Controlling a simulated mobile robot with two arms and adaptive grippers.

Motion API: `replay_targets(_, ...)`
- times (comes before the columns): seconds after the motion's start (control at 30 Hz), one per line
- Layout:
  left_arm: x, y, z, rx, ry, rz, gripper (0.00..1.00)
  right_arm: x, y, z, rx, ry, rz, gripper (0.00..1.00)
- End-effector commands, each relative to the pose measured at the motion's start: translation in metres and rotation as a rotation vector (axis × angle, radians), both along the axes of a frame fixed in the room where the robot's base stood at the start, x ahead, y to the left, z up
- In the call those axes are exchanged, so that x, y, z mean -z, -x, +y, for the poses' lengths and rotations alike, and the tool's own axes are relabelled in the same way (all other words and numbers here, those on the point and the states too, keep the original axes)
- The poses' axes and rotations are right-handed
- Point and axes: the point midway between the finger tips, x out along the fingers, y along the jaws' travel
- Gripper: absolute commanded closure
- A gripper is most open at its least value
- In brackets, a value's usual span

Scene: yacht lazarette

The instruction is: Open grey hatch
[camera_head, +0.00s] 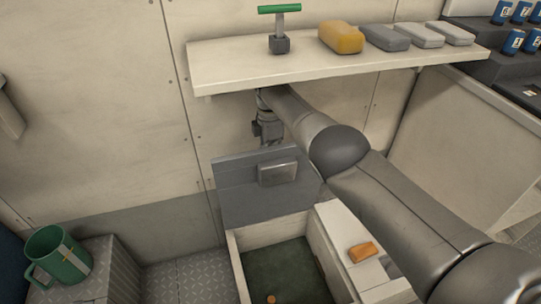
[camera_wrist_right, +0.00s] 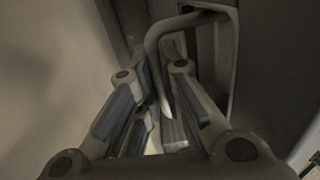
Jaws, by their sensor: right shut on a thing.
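The grey hatch (camera_head: 235,190) stands raised and steeply tilted at the back edge of an open bin (camera_head: 235,262). A lighter rectangular plate (camera_head: 278,173) is on its front face. My right gripper (camera_head: 268,138) is at the hatch's upper edge, below the shelf, partly hidden behind the hatch. In the right wrist view, a bent bar handle (camera_wrist_right: 153,45) runs down between the fingers of my right gripper (camera_wrist_right: 160,112), which is shut on it. The exact contact is dim. My left gripper is not in view.
A shelf (camera_head: 230,66) is close above my right arm, with a green-handled tool (camera_head: 279,30), a yellow block (camera_head: 341,37) and grey blocks on it. An orange block (camera_head: 362,252) lies on the bin's right ledge. A green mug (camera_head: 62,255) stands at left.

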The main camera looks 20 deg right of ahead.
Motion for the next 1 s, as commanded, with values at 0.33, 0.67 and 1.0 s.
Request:
replay_targets(0.33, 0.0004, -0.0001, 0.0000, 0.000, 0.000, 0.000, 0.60, 0.0017, 0.0009, -0.0001, 0.000, 0.001, 0.003, 1.00)
replay_targets(0.67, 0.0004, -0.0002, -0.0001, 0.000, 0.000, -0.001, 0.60, 0.0007, 0.0003, 0.0000, 0.000, 0.000, 0.001, 0.70)
replay_targets(1.0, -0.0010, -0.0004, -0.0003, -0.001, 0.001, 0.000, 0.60, -0.0002, -0.0002, -0.0002, 0.000, 0.000, -0.002, 0.70)
